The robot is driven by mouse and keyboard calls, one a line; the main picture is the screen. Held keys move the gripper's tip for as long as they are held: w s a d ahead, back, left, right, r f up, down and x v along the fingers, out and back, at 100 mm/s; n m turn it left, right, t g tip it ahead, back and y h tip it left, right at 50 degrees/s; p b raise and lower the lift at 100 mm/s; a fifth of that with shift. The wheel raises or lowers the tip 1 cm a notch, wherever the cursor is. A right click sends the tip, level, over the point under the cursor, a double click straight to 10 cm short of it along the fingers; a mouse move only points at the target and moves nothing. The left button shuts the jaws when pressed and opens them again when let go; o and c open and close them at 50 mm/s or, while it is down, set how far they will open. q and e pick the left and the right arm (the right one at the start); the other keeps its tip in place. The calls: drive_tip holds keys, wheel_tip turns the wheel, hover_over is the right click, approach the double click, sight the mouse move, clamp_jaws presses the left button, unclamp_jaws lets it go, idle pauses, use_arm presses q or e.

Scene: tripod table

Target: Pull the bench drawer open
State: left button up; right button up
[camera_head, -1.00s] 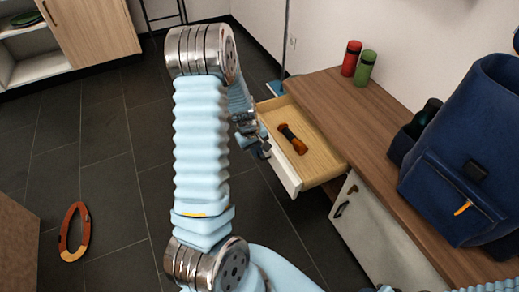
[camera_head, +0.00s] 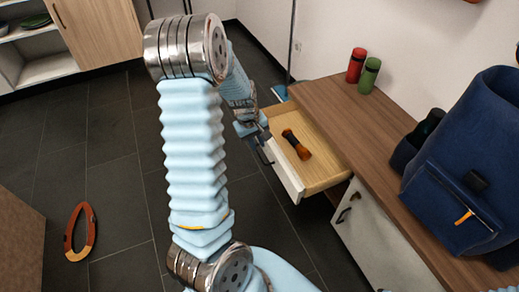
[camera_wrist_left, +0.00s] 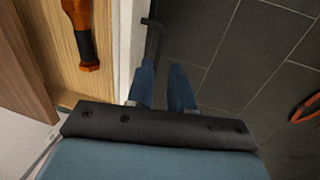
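The bench drawer (camera_head: 326,172) stands pulled out from the bench, with its white front (camera_head: 284,172) and wooden inside showing. Its dark bar handle (camera_head: 264,154) is on the front; it also shows in the left wrist view (camera_wrist_left: 154,40). My left gripper (camera_head: 252,133) is beside the drawer front, close to the handle. In the left wrist view its two blue fingers (camera_wrist_left: 163,75) are apart, with nothing seen clamped between them. The handle's near end lies close to the left finger; contact cannot be told. My right gripper is not in view.
An orange and black tool (camera_head: 297,145) lies in the drawer. On the bench top (camera_head: 340,100) stand a red bottle (camera_head: 356,65), a green bottle (camera_head: 369,76) and a blue backpack (camera_head: 465,165). A cabinet door (camera_head: 375,240) is below. An orange ring-like object (camera_head: 80,232) lies on the floor.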

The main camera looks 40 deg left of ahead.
use_arm(q)
drive_tip(key=r, duration=0.3)
drive_tip(key=s+r, duration=0.1)
drive_tip(key=r, duration=0.1)
drive_tip(key=shift+a+r+p, duration=0.2)
drive_tip(key=shift+r+p, duration=0.1)
drive_tip(key=shift+p, duration=0.1)
